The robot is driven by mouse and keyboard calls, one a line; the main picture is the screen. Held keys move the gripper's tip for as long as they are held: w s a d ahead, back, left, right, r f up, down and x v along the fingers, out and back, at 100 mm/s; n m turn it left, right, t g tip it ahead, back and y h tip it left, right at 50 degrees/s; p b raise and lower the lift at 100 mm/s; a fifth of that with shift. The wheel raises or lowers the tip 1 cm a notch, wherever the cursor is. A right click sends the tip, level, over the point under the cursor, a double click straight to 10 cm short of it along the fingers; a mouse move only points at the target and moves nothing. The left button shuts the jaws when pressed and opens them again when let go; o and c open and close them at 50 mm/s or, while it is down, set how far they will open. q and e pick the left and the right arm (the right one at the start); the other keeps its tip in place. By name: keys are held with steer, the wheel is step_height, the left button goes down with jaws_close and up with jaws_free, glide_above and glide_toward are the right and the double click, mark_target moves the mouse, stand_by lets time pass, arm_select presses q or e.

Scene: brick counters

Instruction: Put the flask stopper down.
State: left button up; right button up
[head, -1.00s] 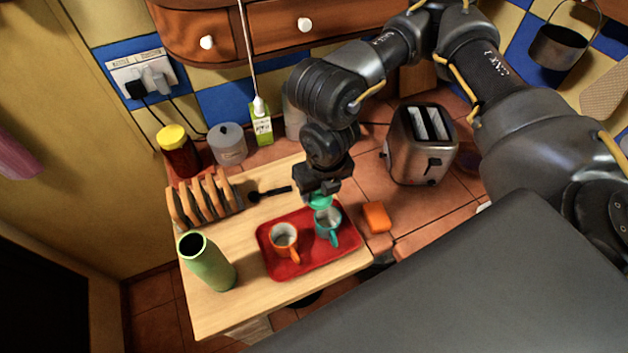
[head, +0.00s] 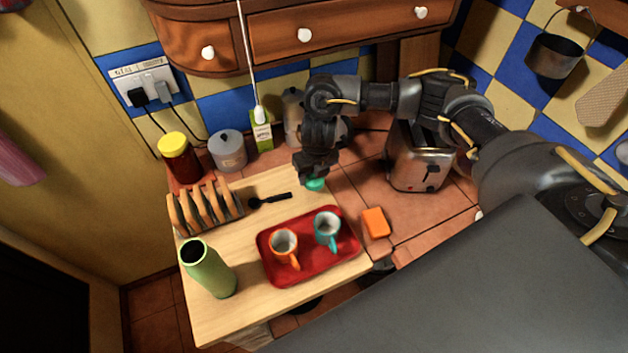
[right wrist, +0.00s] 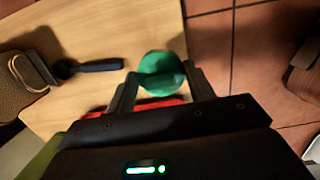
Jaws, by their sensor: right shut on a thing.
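The flask stopper (head: 315,184) is a small green-teal round piece. My right gripper (head: 316,175) is shut on it and holds it over the far right part of the wooden board, behind the red tray. The stopper also shows between the two fingers in the right wrist view (right wrist: 160,72). I cannot tell whether it touches the board. The green flask (head: 207,268) stands upright and open-topped at the board's front left. My left gripper is not in view.
The red tray (head: 318,267) holds an orange mug (head: 284,246) and a teal mug (head: 327,230). A black spoon (head: 270,200) lies left of the gripper, by the toast rack (head: 205,207). An orange block (head: 376,222) and a toaster (head: 417,162) are right. Bare board lies around the spoon.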

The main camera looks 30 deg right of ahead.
mark_target(314, 178)
steer(key=shift+f, duration=1.55)
steer(key=shift+f, duration=0.2)
steer(key=o, duration=1)
steer(key=shift+c, duration=0.2)
steer(key=shift+r, duration=0.1)
steer(key=shift+r, duration=0.5)
step_height(314, 178, up, 11)
steer(key=s, duration=0.1)
steer(key=shift+s+p, duration=0.35)
steer(key=shift+s, duration=0.05)
